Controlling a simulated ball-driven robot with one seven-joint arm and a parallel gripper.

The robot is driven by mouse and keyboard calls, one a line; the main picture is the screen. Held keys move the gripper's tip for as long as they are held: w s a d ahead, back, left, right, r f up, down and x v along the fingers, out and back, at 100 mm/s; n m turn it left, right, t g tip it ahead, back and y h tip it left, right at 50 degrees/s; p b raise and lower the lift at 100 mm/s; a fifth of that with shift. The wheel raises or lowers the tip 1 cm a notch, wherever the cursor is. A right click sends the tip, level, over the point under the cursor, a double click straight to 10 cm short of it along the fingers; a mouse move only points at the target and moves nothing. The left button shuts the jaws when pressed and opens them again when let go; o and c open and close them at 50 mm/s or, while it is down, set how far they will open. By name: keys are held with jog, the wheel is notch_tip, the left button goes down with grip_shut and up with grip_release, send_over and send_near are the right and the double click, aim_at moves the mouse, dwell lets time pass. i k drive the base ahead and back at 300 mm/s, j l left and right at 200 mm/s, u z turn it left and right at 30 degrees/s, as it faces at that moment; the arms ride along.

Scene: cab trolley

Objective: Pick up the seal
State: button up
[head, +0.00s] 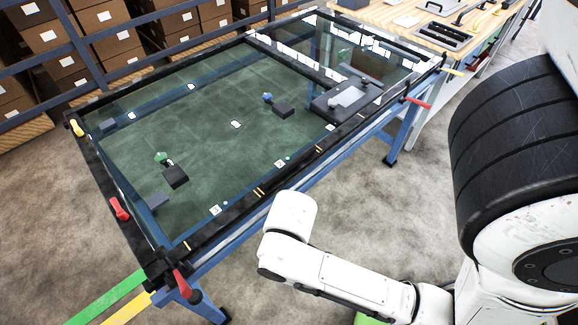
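No part that I can surely name as the seal shows in the head view. A dark band (290,182) runs along the near edge of a large glass pane (215,110) on a blue-framed trolley (392,140); I cannot tell whether this band is a seal. My gripper is not in view.
Small dark blocks (175,177) and a grey device (347,98) show on or through the glass. Red handles (120,208) and a yellow one (76,128) sit along the frame. Boxes on racks (95,62) stand behind. A wooden bench (470,22) adjoins. Concrete floor (340,210) is clear.

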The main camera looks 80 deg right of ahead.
aim_at(447, 28)
jog(key=z, duration=2.95)
